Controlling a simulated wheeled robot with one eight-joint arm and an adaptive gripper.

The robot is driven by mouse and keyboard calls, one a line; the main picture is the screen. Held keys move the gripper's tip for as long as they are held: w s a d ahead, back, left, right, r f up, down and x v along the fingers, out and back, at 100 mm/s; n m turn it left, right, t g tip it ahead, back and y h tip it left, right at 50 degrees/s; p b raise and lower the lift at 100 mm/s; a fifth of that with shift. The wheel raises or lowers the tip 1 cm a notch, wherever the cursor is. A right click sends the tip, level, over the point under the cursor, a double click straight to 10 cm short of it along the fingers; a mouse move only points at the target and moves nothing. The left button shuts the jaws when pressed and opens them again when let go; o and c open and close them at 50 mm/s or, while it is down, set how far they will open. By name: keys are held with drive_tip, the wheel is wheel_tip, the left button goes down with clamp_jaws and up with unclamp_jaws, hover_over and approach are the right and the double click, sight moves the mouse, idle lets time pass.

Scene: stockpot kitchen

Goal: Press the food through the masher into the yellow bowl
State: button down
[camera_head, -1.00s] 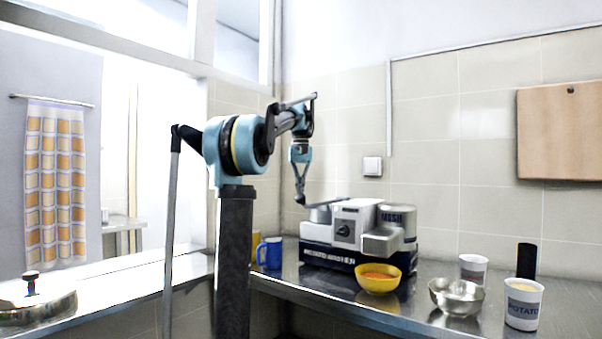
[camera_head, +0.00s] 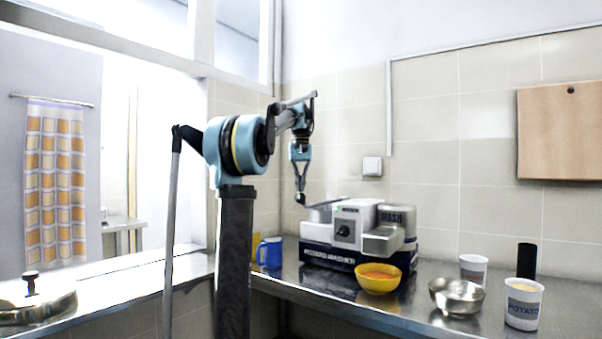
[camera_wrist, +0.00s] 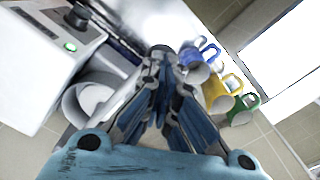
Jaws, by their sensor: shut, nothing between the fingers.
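The masher (camera_head: 343,229) is a white and dark machine with a "MASH" canister (camera_head: 397,218), standing on the metal counter. In the wrist view its white housing (camera_wrist: 30,75) is at the left, with a dark knob, a green light and a round grey opening (camera_wrist: 95,97) beside it. The yellow bowl (camera_head: 378,285) stands in front of the masher with orange food (camera_head: 380,275) in it. My gripper (camera_head: 300,198) points down at the masher's left end, close to its top. It also shows in the wrist view (camera_wrist: 163,52), fingers together and empty. Contact with the masher cannot be told.
A blue mug (camera_head: 271,252) stands left of the masher; the wrist view also shows a yellow mug (camera_wrist: 222,92) and a green mug (camera_wrist: 243,108). A metal bowl (camera_head: 456,295), a POTATO cup (camera_head: 523,304), another cup (camera_head: 473,268) and a black cylinder (camera_head: 526,260) stand right.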

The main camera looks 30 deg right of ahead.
drive_tip(key=shift+r, duration=3.1)
drive_tip(key=s+a+f+n+t, duration=0.1)
drive_tip(key=s+a+f+n, duration=0.15)
drive_tip(key=a+f, duration=0.95)
drive_tip(key=s+a+f+n, duration=0.2)
drive_tip(key=s+a+f, duration=0.2)
drive_tip(key=a+f, duration=0.75)
drive_tip(key=s+a+f+n, duration=0.1)
drive_tip(key=s+a+f, duration=0.4)
drive_tip(key=f, duration=0.4)
drive_tip(key=s+a+f+n, duration=0.1)
drive_tip(key=s+a+f, duration=0.5)
drive_tip(key=f, duration=0.3)
drive_tip(key=s+a+f+n+t, duration=0.1)
drive_tip(key=s+a+f, duration=0.5)
drive_tip(key=f, duration=0.3)
